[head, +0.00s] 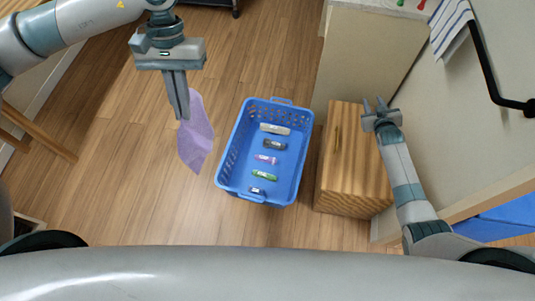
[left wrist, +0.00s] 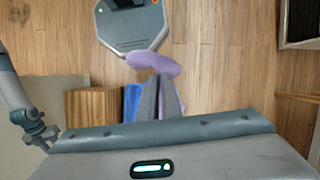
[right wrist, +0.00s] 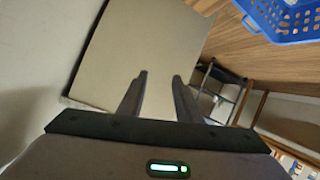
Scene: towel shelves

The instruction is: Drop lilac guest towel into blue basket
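The lilac guest towel (head: 196,135) hangs from my left gripper (head: 182,115) in the head view, to the left of the blue basket. The left fingers are shut on it; the towel (left wrist: 150,62) also shows at the fingertips in the left wrist view. The blue basket (head: 228,160) stands on the floor, with several small items lying in it. A corner of it shows in the right wrist view (right wrist: 290,38).
A wooden box (head: 350,180) stands just right of the basket. A beige panel (head: 365,60) rises behind it. A striped towel (head: 448,25) hangs by a black rail (head: 485,65) at the upper right. Wooden legs (head: 40,132) stand at the left. The floor around the basket's left side is clear.

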